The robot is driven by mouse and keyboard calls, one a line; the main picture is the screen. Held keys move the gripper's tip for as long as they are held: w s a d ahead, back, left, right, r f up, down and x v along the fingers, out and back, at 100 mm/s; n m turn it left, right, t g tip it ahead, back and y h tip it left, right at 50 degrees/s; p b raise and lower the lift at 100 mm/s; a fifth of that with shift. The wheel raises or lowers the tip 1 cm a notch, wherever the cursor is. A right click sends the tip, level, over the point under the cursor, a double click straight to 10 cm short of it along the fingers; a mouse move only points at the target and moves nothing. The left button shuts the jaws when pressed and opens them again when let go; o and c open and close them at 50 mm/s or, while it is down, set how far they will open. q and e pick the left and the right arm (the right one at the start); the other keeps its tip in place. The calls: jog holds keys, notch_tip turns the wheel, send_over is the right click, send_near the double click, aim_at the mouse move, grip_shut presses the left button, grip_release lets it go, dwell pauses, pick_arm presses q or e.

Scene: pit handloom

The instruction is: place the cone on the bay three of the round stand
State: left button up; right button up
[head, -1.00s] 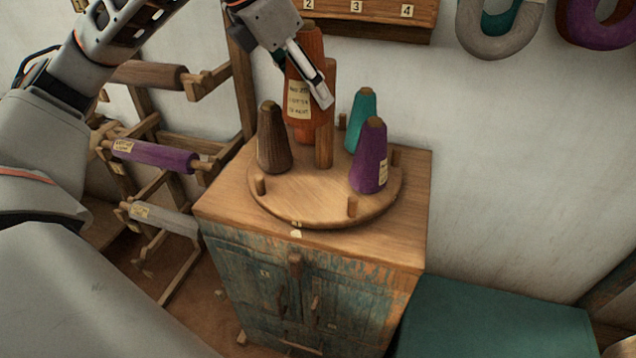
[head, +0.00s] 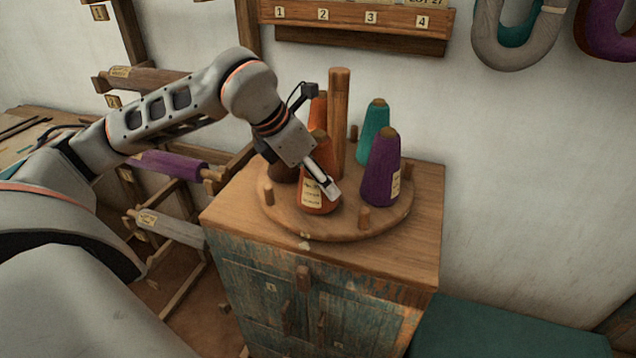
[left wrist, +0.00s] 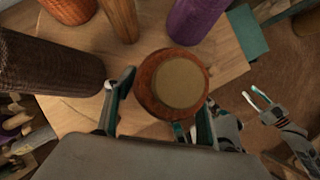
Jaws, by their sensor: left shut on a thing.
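My left gripper (head: 322,180) is shut on an orange cone (head: 316,203) with a paper label. The cone is upright at the front of the round stand (head: 335,226), between the left peg and the front peg. I cannot tell whether its base touches the stand. In the left wrist view the held cone (left wrist: 180,82) shows from above between the fingers. A second orange cone (head: 318,104) stands behind, beside the centre post (head: 339,115). My right gripper (left wrist: 258,99) shows open and empty at the right of the left wrist view.
A brown cone (left wrist: 45,65) is close on the left, mostly hidden in the head view. A purple cone (head: 382,170) and a teal cone (head: 373,132) stand on the right. Short pegs (head: 363,217) rise near the stand's rim. The cabinet top (head: 425,215) is clear at right.

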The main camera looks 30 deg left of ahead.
pick_arm(q)
jog(key=shift+f, duration=0.7)
jog(key=o, duration=1.3)
jog(key=shift+f, duration=0.1)
jog(key=shift+c, duration=0.2)
jog(key=shift+r, duration=0.3)
jog(key=v, duration=1.1)
jog(key=shift+s+r, duration=0.2)
jog(key=shift+r, duration=0.1)
